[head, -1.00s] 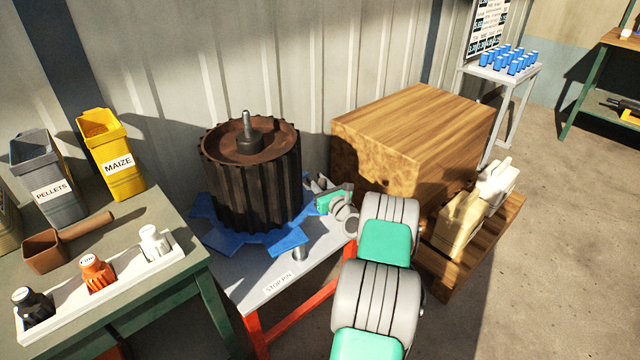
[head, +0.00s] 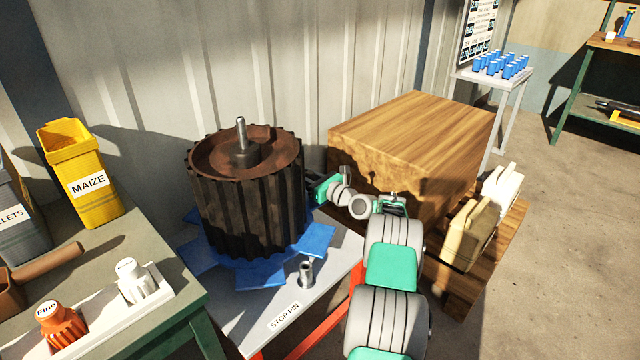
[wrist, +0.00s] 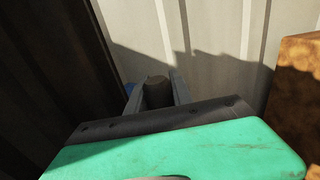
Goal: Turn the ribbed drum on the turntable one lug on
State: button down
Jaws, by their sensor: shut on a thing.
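The dark ribbed drum (head: 245,205), with a brown top and an upright metal spindle (head: 241,135), stands on the blue lugged turntable (head: 262,275). In the wrist view my gripper (wrist: 157,93) is shut on a short dark upright post (wrist: 157,90). The drum's dark side (wrist: 65,75) is close on the left there. What the post is fixed to is hidden.
The wall (head: 200,60) is close behind. A green bench (head: 165,245) with a yellow maize bin (head: 85,178) and a white bottle tray (head: 100,312) is at left.

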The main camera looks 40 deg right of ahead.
jog(key=shift+w+a+f+n+g+y+b, duration=0.2)
jog(key=shift+w+a+y, duration=0.1)
jog(key=shift+a+y, duration=0.2)
jog(key=shift+w+a+f+n+g+y+b, duration=0.1)
jog(key=shift+w+a+n+y+b, duration=0.15)
jog(key=shift+a+y, duration=0.2)
jog(key=c, duration=1.5)
grip_release()
jog(key=shift+a, duration=0.15)
jog(key=shift+o, duration=0.7)
jog(key=shift+a, duration=0.2)
jog(key=shift+o, duration=1.2)
jog(key=shift+d, duration=0.25)
jog(key=p+v, duration=0.1)
jog(key=v, duration=0.1)
jog(key=p+v, duration=0.1)
jog(key=v, duration=0.1)
jog(key=p+v, duration=0.1)
jog(key=v, duration=0.2)
jog(key=shift+d+r, duration=0.1)
jog(key=shift+r, duration=0.2)
jog(key=shift+s+f, duration=0.1)
jog(key=shift+s, duration=0.25)
jog(key=shift+s, duration=0.1)
